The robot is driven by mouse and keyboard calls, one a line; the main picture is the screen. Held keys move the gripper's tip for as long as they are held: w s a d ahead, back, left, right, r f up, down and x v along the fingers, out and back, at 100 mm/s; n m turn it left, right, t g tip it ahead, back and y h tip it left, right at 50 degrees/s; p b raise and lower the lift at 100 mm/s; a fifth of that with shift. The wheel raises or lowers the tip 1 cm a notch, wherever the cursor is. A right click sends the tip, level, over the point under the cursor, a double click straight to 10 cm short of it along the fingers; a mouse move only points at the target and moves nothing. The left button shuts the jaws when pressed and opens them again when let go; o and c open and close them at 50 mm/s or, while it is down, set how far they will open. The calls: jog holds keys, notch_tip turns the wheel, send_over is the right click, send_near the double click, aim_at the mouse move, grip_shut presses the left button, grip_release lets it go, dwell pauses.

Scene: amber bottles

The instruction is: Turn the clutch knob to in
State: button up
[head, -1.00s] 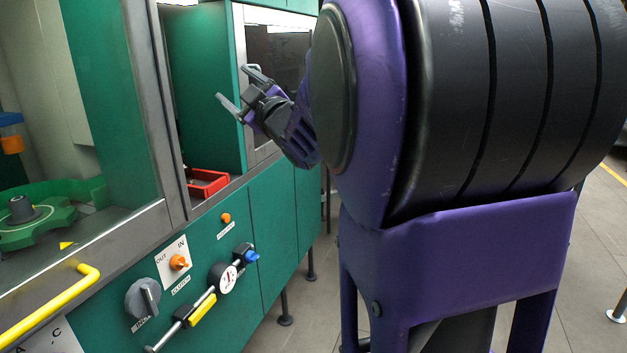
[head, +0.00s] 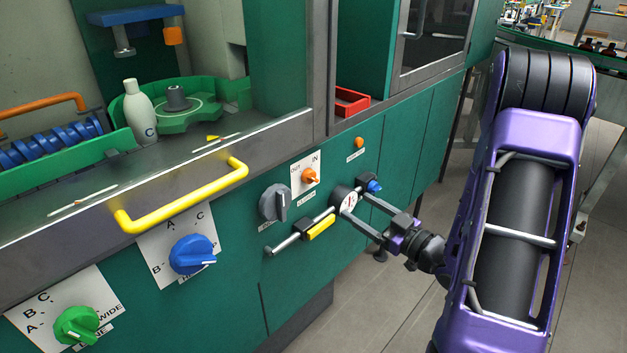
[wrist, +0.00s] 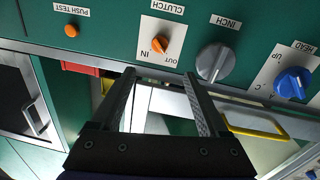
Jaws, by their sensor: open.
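The clutch knob (head: 309,175) is a small orange knob on a white plate marked OUT and IN, on the green front panel. In the wrist view the clutch knob (wrist: 160,44) appears upside down, beyond and roughly between my fingertips. I cannot tell for certain which mark it points to. My gripper (head: 357,204) is open and empty, its two fingers aimed at the panel. In the head view it is to the right of and below the knob. In the wrist view my gripper (wrist: 159,73) is apart from the knob.
A grey inch knob (head: 275,203) is left of the clutch plate. An orange push-test button (head: 359,142) is to its right. A yellow rail (head: 185,200) juts out at left.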

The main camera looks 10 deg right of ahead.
aim_at(315, 179)
jog(key=x, duration=1.5)
jog(key=shift+w, duration=0.15)
grip_shut()
